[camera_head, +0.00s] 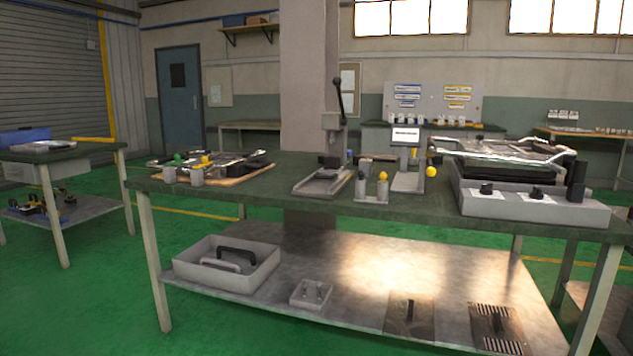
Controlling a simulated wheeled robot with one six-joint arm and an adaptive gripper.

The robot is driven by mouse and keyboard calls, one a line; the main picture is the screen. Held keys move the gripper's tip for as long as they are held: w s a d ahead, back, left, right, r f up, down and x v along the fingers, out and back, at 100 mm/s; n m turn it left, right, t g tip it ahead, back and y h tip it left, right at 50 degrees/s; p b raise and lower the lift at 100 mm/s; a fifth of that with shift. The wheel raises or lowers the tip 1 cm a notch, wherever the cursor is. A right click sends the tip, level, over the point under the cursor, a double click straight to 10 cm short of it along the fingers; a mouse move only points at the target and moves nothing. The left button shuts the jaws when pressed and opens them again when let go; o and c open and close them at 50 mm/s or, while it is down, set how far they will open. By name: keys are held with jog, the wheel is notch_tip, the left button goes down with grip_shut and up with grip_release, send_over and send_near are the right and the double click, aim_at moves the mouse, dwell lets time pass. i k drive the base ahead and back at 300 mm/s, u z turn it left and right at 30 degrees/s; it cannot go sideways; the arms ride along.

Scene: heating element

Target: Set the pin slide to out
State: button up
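I cannot tell for certain which part is the pin slide or how it is set. On the green-topped workbench (300,202), a grey press with a black-knobbed lever (338,98) stands over a low grey channel-shaped base (318,185). Right of it is a small grey fixture (371,196) with two upright pins, one yellow-topped (382,176). Beside that stands a grey stand with a white display (405,135) and a yellow ball knob (431,171). My gripper is not in view.
A grey box with black knobs (530,205) and a metal frame fills the bench's right end. A board with tools (205,172) lies at the left. The lower shelf holds a grey tray (225,270) and plates.

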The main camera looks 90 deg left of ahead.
aim_at(329, 174)
jog(key=u, duration=2.6)
jog(key=i, duration=0.8)
jog(key=u, duration=0.45)
